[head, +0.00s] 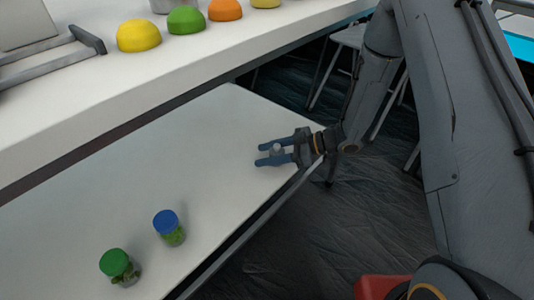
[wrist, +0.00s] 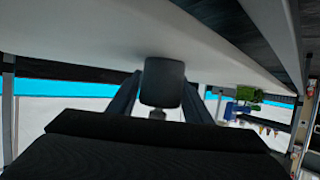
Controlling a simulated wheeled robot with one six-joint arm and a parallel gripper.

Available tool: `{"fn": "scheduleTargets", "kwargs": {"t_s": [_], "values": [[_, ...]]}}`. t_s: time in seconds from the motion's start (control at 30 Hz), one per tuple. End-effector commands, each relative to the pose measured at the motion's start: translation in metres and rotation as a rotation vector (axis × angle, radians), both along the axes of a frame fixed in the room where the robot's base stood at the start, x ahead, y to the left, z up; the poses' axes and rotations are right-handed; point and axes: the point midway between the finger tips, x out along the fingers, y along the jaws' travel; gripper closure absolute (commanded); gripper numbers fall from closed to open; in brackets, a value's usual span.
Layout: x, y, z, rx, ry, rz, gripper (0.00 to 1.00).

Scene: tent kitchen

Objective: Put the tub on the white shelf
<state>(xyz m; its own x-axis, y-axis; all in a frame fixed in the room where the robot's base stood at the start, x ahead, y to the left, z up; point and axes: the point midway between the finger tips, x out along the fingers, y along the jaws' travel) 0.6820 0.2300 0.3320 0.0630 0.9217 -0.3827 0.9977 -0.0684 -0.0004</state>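The white shelf (head: 190,130) runs below the counter in the head view. Two small jars stand upright on its front part: one with a blue lid (head: 167,221) and one with a green lid (head: 116,262). I cannot make out for sure which thing is the tub. My gripper (head: 263,155) is just above the shelf's right end, far right of the jars. Its fingers are apart.
The white counter (head: 120,75) overhangs the shelf. On it are yellow (head: 139,36), green (head: 186,20) and orange (head: 225,9) domed things and a grey rack (head: 50,58). A folding chair (head: 348,38) stands behind my arm. The shelf between jars and gripper is clear.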

Motion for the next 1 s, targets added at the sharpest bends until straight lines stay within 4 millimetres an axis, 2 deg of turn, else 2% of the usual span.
{"fn": "scheduleTargets", "kwargs": {"t_s": [0.47,1.0], "values": [[0.000,-0.004,0.006,0.000,-0.001,-0.002,0.43],[-0.006,-0.095,0.045,0.000,-0.001,-0.003,0.43]]}}
